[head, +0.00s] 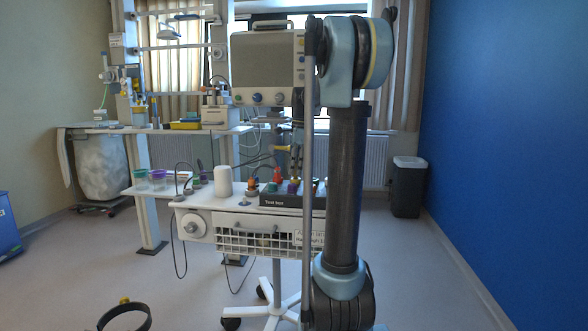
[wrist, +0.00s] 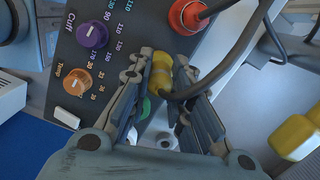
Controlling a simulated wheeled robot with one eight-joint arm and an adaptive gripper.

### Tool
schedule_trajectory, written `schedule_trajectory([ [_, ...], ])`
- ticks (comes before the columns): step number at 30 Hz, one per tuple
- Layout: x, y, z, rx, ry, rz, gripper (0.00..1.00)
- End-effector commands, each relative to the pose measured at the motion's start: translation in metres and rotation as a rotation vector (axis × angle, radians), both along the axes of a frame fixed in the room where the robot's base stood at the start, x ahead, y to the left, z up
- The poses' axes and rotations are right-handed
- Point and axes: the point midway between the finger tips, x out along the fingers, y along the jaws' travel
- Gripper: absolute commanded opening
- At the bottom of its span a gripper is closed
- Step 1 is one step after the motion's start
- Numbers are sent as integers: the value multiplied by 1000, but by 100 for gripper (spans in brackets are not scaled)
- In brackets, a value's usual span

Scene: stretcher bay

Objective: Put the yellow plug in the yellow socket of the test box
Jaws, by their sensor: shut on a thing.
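My gripper (wrist: 164,68) is shut on the yellow plug (wrist: 161,77), whose dark cable bends away to the right in the wrist view. Below it is the dark panel of the test box (wrist: 65,52), with a purple knob (wrist: 92,34) and an orange knob (wrist: 73,82). A red plug or socket (wrist: 186,15) with a cable is just beyond the fingertips. A bit of green (wrist: 146,106) shows between the fingers. I cannot make out the yellow socket, or whether the plug touches the box. In the head view the test box (head: 275,200) stands on the trolley, partly behind my arm.
The white trolley (head: 198,203) carries a white cylinder (head: 224,181) left of the box and a monitor (head: 263,62) above it. Cables hang around the box. A yellow object (wrist: 297,137) is at the right in the wrist view. A dark bin (head: 408,190) stands behind right.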

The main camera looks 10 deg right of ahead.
Motion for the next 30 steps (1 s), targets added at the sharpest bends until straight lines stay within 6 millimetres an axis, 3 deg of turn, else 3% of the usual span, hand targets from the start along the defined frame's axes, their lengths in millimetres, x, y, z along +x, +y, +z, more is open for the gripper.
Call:
schedule_trajectory([
  [15,0,0,-9,0,0,0,0],
  [16,0,0,-10,0,0,0,21],
  [19,0,0,-9,0,0,0,42],
  [30,0,0,-8,0,0,0,42],
])
